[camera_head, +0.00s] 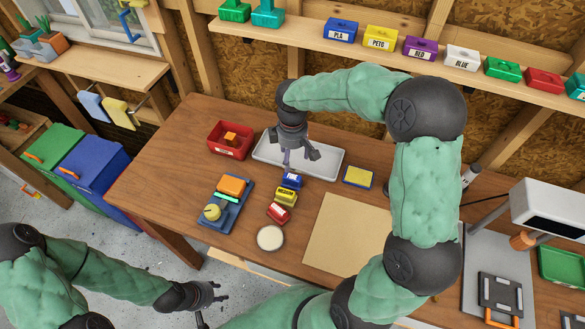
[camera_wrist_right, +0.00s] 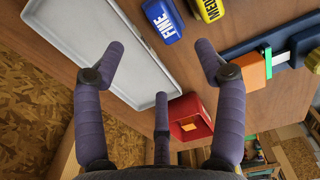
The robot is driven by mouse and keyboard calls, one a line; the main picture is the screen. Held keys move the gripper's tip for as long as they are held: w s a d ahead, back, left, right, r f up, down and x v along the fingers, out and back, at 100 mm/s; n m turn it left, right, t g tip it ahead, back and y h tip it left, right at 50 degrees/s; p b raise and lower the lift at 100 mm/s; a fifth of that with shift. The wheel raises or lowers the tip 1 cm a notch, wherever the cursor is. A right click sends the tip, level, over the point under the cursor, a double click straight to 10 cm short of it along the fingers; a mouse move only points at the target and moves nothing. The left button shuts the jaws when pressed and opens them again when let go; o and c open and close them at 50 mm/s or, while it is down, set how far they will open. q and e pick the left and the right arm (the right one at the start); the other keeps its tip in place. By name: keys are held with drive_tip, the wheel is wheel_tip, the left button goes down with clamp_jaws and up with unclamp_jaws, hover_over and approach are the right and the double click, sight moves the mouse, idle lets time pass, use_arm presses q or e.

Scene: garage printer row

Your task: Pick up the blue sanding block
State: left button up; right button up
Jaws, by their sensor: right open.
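The blue sanding block (camera_head: 291,180) lies on the wooden workbench, at the back of a short row with a yellow block (camera_head: 285,194) and a red block (camera_head: 278,212). In the right wrist view the blue block (camera_wrist_right: 163,20), marked FINE, is at the top, beside the yellow block (camera_wrist_right: 209,8). My right gripper (camera_head: 298,156) is open and empty, above the grey tray, a little behind the blue block. Its spread fingers (camera_wrist_right: 161,62) do not touch the block. My left gripper (camera_head: 209,294) is open and empty, low at the front left, away from the bench top.
The grey tray (camera_head: 330,160) lies behind the block. A red bin (camera_head: 222,149) stands left of it, and a blue tray (camera_head: 214,221) with tools is at the left. A yellow-topped blue pad (camera_head: 358,177), a round tin (camera_head: 270,237) and a tan sheet (camera_head: 335,240) lie nearby.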

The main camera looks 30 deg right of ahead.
sight(293, 174)
drive_tip(key=f+b, duration=0.1)
drive_tip(key=f, duration=0.4)
drive_tip(key=f+b, duration=0.1)
drive_tip(key=f, duration=0.4)
drive_tip(key=shift+s+f, duration=0.2)
drive_tip(key=shift+f, duration=0.15)
drive_tip(key=shift+r, duration=0.1)
drive_tip(key=c, duration=1.3)
